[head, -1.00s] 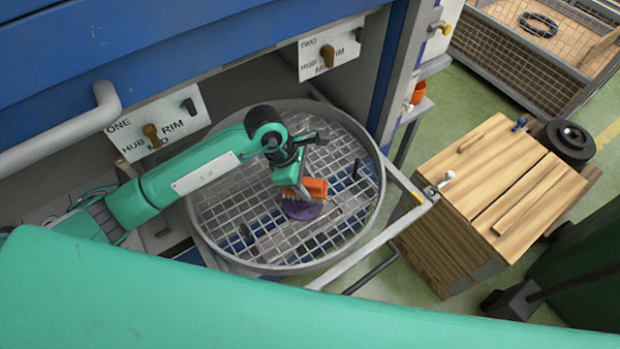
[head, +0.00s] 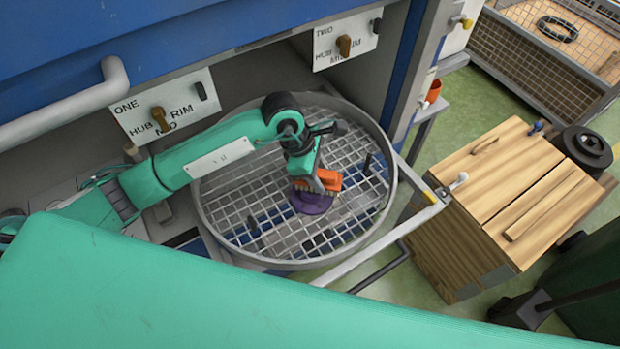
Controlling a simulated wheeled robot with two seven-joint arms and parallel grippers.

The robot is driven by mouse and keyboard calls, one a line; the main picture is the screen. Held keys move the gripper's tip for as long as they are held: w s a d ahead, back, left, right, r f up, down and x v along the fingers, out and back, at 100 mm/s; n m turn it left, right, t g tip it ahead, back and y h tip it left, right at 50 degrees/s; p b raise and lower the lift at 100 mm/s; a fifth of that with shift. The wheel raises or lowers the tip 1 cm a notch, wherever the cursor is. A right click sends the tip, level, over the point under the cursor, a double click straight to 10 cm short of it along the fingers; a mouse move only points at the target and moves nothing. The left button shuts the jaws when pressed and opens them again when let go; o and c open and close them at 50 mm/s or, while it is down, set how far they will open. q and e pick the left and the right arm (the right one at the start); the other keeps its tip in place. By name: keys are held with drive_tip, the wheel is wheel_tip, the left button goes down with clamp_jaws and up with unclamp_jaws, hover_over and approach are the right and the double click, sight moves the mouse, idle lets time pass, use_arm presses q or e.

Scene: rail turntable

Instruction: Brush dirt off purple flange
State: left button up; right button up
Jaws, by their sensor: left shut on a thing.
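The purple flange (head: 312,204) lies on the wire-grid turntable (head: 206,216), a little right of its middle. My left gripper (head: 318,180) is shut on an orange brush (head: 329,180). The brush is right over the flange, and its bristles seem to touch the top of it. The gripper and brush hide part of the flange. Dirt on the flange is too small to tell. My right gripper is not in view.
The round turntable has a raised rim and upright dark pegs (head: 367,164). Label plates marked ONE (head: 140,118) and TWO (head: 330,42) with knobs are behind it. A metal rail (head: 385,243) runs in front. A wooden crate (head: 500,190) stands at right.

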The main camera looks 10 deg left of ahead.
sight(312, 194)
use_arm(q)
drive_tip(key=shift+w+d+f, duration=0.1)
drive_tip(key=shift+w+d, duration=0.1)
drive_tip(key=shift+d, duration=0.1)
drive_tip(key=shift+s+a+b, duration=0.4)
drive_tip(key=shift+s+a, duration=1.2)
drive_tip(key=shift+a, duration=0.3)
drive_tip(key=shift+w+d+r+b, duration=0.2)
drive_tip(key=shift+w+d+b, duration=0.75)
drive_tip(key=shift+w+d, duration=0.85)
drive_tip(key=shift+s+a+b, duration=0.6)
drive_tip(key=shift+s+a, duration=1.2)
